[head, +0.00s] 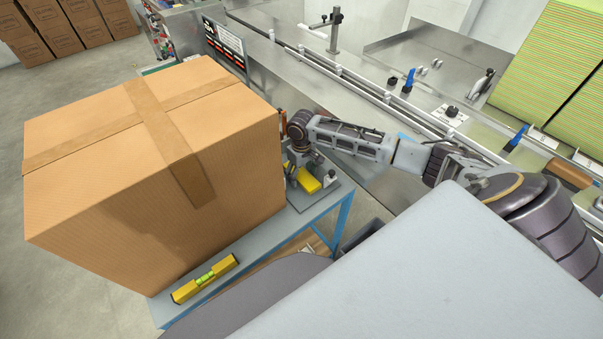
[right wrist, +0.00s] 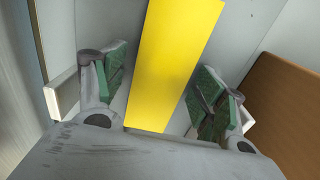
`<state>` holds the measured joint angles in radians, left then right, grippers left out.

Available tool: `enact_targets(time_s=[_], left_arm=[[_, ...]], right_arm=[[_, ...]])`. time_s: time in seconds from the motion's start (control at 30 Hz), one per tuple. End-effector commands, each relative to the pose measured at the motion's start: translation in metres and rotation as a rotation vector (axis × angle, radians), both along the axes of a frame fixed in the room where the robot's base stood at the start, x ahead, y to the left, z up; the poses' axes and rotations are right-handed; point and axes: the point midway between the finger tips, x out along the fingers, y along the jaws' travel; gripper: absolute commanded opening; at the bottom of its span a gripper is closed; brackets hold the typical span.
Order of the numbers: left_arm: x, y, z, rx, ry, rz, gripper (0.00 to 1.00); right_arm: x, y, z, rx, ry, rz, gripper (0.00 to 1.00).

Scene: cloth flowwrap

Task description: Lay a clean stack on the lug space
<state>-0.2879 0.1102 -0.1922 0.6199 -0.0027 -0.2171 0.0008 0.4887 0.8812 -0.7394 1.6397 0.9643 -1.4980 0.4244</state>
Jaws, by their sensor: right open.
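My right gripper (head: 300,168) points down at the far end of the blue-framed bench, beside the large carton. In the right wrist view its green-padded fingers (right wrist: 162,84) are spread apart, one on each side of a flat yellow piece (right wrist: 172,60). The yellow piece (head: 308,181) also shows under the gripper in the head view, partly hidden; I cannot tell whether it is a cloth stack. Large blocks with green and yellow layers (head: 553,65) stand at the upper right. A long conveyor channel (head: 350,80) runs behind my right arm; its individual lug spaces are not clear. My left gripper is out of view.
A big taped carton (head: 90,190) fills the left side of the bench (head: 290,222). A yellow spirit level (head: 205,278) lies at the bench's front edge. Blue-handled clamps (head: 409,80) and a post (head: 335,30) stand along the conveyor. A brown surface (right wrist: 290,110) is close to the right finger.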

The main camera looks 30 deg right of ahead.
Motion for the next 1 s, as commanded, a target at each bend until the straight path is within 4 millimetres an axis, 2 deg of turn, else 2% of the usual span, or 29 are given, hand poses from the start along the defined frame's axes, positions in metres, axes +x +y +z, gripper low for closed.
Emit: enact_targets(time_s=[0.33, 0.47, 1.0], left_arm=[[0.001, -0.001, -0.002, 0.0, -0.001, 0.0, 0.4], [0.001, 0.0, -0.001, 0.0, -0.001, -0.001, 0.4], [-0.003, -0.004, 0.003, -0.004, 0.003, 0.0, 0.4]], right_arm=[[0.0, 0.0, 0.003, -0.001, -0.001, 0.001, 0.71], [0.001, 0.0, 0.013, 0.0, -0.002, 0.001, 0.71], [0.001, 0.0, 0.089, 0.0, -0.003, 0.0, 0.71]])
